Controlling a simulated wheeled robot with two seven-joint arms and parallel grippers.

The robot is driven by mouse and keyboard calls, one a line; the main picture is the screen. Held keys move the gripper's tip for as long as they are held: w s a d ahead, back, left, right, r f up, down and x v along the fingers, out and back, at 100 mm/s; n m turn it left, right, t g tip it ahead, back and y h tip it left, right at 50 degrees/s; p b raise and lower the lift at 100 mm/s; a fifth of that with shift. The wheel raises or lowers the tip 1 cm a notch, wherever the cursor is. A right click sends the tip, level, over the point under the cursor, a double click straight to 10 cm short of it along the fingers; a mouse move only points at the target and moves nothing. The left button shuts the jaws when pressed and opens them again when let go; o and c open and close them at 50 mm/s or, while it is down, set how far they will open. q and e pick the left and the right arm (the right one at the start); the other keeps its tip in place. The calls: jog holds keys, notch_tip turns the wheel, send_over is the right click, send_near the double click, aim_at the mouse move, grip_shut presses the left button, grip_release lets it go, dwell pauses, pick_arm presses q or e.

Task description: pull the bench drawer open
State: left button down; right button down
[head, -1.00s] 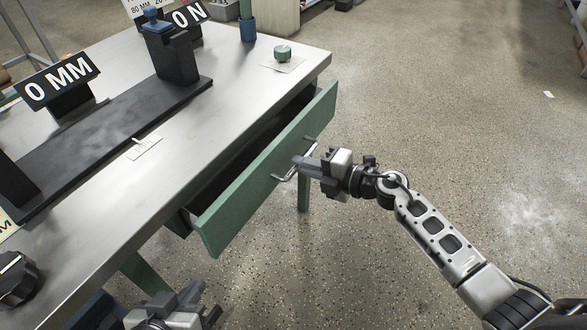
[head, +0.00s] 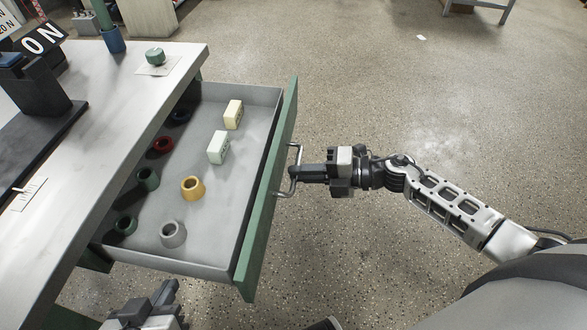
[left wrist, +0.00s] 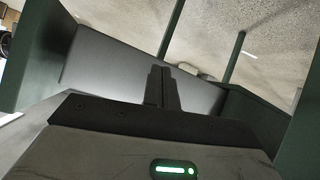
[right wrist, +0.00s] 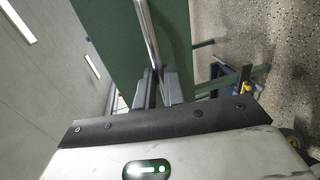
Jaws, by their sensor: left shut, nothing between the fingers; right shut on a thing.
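The bench drawer (head: 262,215) stands well out from the bench (head: 105,160), with its grey inside showing and its green front facing right. A metal bar handle (head: 297,155) is on the front. My right gripper (head: 293,174) is shut on the handle; in the right wrist view its fingers (right wrist: 158,88) close around the bar (right wrist: 150,35). My left gripper (head: 168,292) is low in the head view, near the drawer's front left corner, apart from it. Its fingers (left wrist: 161,85) are together and empty in the left wrist view.
In the drawer lie several coloured rings, among them a yellow ring (head: 192,188) and a grey ring (head: 173,234), and two pale blocks, one cream (head: 233,114). A green knob (head: 155,56) sits on the bench top.

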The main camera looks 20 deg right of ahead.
jog(key=shift+s+d, duration=0.1)
jog(key=shift+d, duration=0.15)
jog(key=c, duration=1.5)
grip_release()
